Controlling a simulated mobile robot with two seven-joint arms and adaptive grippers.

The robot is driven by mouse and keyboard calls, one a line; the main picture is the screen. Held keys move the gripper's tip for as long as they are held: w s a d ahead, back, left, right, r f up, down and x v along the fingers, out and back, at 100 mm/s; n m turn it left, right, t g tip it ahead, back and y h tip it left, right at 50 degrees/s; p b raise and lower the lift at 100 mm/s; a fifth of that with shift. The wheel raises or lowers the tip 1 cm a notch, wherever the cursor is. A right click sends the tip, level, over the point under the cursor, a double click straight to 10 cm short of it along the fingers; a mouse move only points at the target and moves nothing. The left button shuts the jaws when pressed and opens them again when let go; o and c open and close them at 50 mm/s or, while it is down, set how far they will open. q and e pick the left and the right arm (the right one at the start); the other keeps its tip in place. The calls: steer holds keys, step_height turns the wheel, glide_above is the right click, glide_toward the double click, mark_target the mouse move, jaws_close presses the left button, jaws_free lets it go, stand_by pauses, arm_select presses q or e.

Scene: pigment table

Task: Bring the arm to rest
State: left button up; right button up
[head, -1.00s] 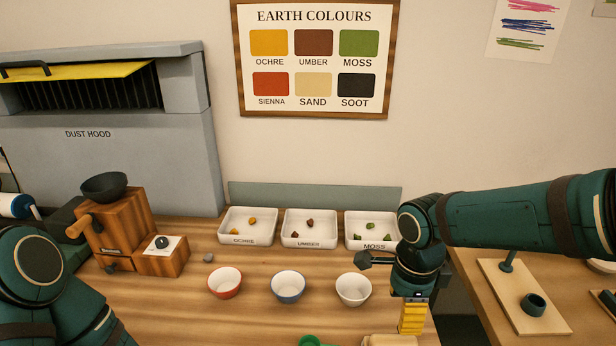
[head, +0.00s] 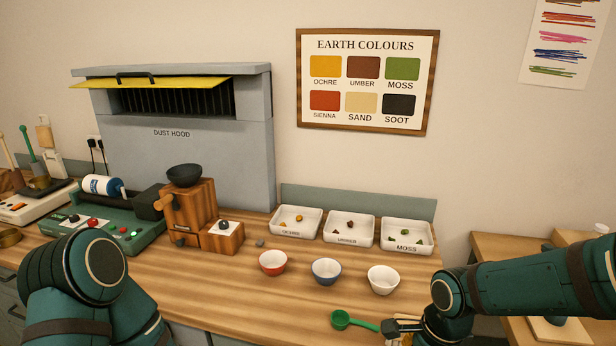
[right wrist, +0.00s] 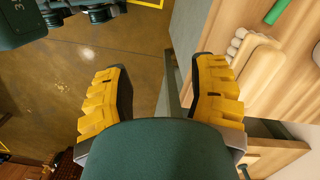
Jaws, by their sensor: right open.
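My right arm (head: 530,290) comes in from the right in the head view, its wrist low at the front right edge of the worktop. In the right wrist view my right gripper (right wrist: 160,70) has its two yellow fingers spread wide, with nothing between them. Below it are the brown floor (right wrist: 130,45) and the front edge of the worktop. My left arm (head: 80,280) is folded at the lower left of the head view; its gripper is out of sight.
A green scoop (head: 350,321) lies near my right wrist. Three bowls, red (head: 273,262), blue (head: 327,271) and white (head: 383,279), stand before the ochre (head: 293,234), umber (head: 345,240) and moss (head: 405,248) trays. A wooden mill (head: 190,212) stands left. Bare worktop lies in front.

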steer(key=s+a+f+n+y, duration=0.1)
steer(key=s+a+f+n, duration=0.1)
steer(key=f+n, duration=0.3)
steer(key=s+a+f+n+t, duration=0.1)
steer(key=a+f+n, duration=0.3)
steer(key=f, duration=0.6)
steer(key=s+a+f+n+y, duration=0.1)
steer(key=s+a+f+n, duration=0.2)
steer(key=f, duration=0.4)
steer(key=a+n, duration=0.1)
steer(key=n, duration=0.1)
steer(key=shift+f+n+y, duration=0.3)
steer(key=shift+n, duration=0.1)
steer(key=shift+a, duration=0.1)
